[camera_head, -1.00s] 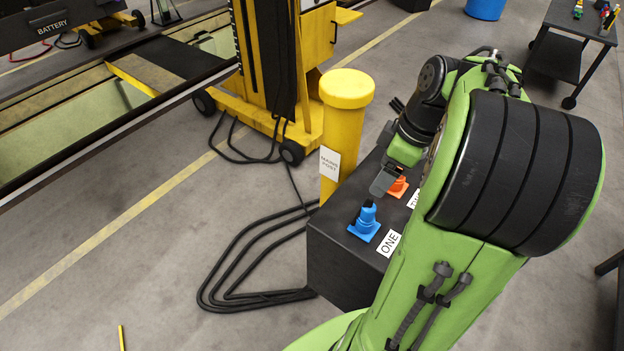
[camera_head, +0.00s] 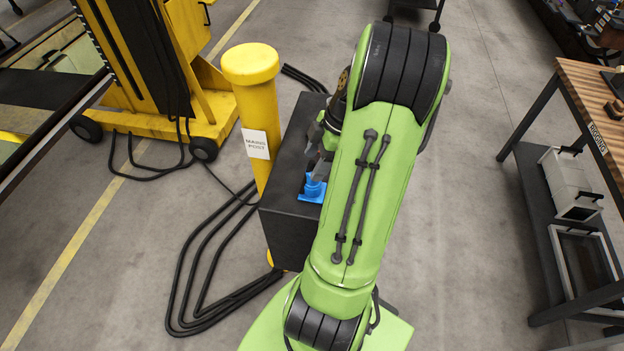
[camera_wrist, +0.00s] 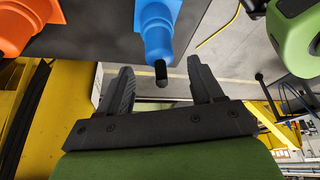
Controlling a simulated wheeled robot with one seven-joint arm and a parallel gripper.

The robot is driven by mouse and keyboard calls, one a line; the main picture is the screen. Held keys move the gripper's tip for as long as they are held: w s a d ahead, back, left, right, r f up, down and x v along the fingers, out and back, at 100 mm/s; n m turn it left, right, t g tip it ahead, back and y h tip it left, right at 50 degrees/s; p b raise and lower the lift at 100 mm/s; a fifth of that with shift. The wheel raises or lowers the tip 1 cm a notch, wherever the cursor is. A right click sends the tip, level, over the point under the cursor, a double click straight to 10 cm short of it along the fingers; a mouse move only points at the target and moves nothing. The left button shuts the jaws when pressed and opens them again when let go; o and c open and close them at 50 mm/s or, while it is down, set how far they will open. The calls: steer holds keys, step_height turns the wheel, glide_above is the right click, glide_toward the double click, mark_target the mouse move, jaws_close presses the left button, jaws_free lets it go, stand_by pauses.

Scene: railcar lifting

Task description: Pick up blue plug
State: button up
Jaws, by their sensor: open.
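The blue plug (camera_head: 313,187) sits upright on its square base on the black box (camera_head: 280,232), beside the arm. My gripper (camera_head: 320,143) is just above and behind it, partly hidden by my arm. In the wrist view the blue plug (camera_wrist: 159,38) hangs from the top edge of the picture, its black tip pointing between the fingers. My gripper (camera_wrist: 160,65) is open and empty, one finger on each side of that tip.
An orange plug (camera_wrist: 32,26) stands next to the blue one in the wrist view. A yellow post (camera_head: 252,95) labelled MAINS POST rises by the box. Black cables (camera_head: 190,300) lie on the floor. A wooden-topped bench (camera_head: 590,100) stands at right, with open floor between.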

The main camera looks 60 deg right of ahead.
mark_target(311, 170)
steer(key=x, duration=0.4)
steer(key=shift+f, duration=0.15)
steer(key=c, duration=1.1)
